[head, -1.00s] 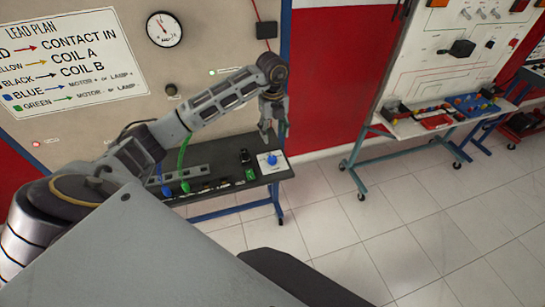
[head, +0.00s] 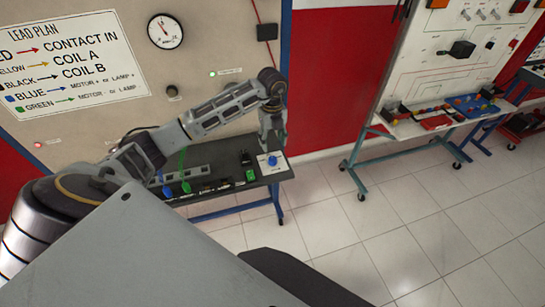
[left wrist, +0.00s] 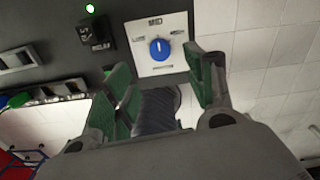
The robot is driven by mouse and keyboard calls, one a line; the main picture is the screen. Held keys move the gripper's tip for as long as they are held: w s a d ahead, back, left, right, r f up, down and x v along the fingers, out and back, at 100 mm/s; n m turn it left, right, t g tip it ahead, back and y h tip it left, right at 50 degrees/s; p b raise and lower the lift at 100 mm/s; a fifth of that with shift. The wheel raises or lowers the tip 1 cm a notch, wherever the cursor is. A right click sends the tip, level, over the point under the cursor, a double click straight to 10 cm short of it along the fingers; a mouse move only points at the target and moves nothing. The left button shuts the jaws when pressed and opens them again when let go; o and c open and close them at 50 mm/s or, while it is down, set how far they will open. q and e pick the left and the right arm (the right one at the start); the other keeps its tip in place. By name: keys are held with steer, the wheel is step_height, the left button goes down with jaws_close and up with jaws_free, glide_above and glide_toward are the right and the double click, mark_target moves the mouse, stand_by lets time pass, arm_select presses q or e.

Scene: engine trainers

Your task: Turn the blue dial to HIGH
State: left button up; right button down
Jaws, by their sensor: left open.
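The blue dial (head: 272,160) sits on a white plate (head: 278,168) at the right end of the dark bench shelf. In the left wrist view the dial (left wrist: 160,49) has a white mark pointing towards the "MED" label at the plate's top. Smaller labels at the plate's left and right are too blurred to read surely. My left gripper (head: 271,143) hangs just above the dial and hides part of its surroundings. In the left wrist view its green-padded fingers (left wrist: 165,85) are apart, empty and short of the dial. My right gripper is not in view.
A black switch block (head: 246,157) stands left of the dial on the shelf (head: 220,178), with blue and green plugs further left. The panel (head: 150,90) rises behind. Another trainer bench (head: 440,120) stands at the right, with open tiled floor (head: 400,220) in front.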

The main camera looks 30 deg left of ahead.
mark_target(272, 158)
arm_select(q)
step_height(272, 158, down, 10)
steer(key=shift+r+p, duration=0.15)
steer(key=shift+p, duration=0.7)
steer(key=c, duration=1.1)
steer(key=shift+o, duration=0.2)
